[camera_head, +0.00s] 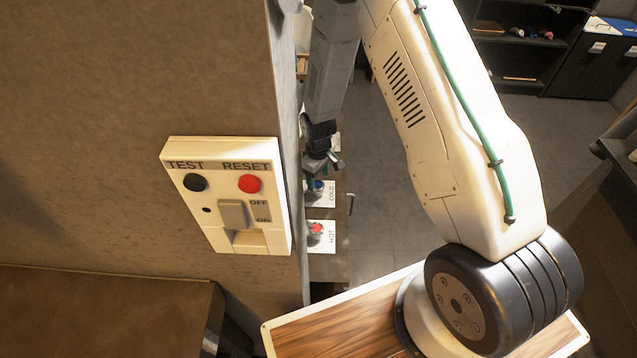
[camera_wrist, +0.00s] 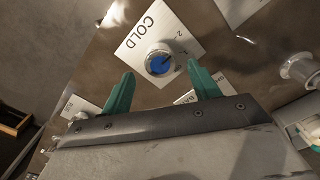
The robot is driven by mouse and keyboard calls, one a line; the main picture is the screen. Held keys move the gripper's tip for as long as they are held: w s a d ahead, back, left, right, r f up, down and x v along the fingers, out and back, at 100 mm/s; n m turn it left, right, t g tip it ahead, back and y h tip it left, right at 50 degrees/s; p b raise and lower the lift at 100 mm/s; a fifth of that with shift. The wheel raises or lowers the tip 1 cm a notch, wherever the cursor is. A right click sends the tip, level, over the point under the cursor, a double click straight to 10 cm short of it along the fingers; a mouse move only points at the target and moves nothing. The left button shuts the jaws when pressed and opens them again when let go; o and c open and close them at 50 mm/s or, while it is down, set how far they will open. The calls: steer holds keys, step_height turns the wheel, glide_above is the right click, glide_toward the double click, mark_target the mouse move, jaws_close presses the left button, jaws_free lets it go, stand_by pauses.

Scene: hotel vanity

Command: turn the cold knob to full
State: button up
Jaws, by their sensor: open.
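The cold knob (camera_wrist: 159,63) has a blue top and a silver rim. It sits on a white plate (camera_wrist: 140,42) marked COLD, with scale figures beside the knob. In the wrist view my gripper (camera_wrist: 162,80) is open, its two green fingers apart on either side below the knob. The knob lies between and just beyond the fingertips, and I cannot tell whether they touch it. In the head view the blue cold knob (camera_head: 319,185) is partly hidden by my gripper (camera_head: 316,180), which is over it.
A red hot knob (camera_head: 316,228) on a plate marked HOT is in front of the cold plate. A wall with a TEST/RESET panel (camera_head: 229,195) stands close on the left. In the wrist view a silver fitting (camera_wrist: 300,68) is at the right.

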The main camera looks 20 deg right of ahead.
mark_target(318, 185)
steer(key=shift+r, duration=1.75)
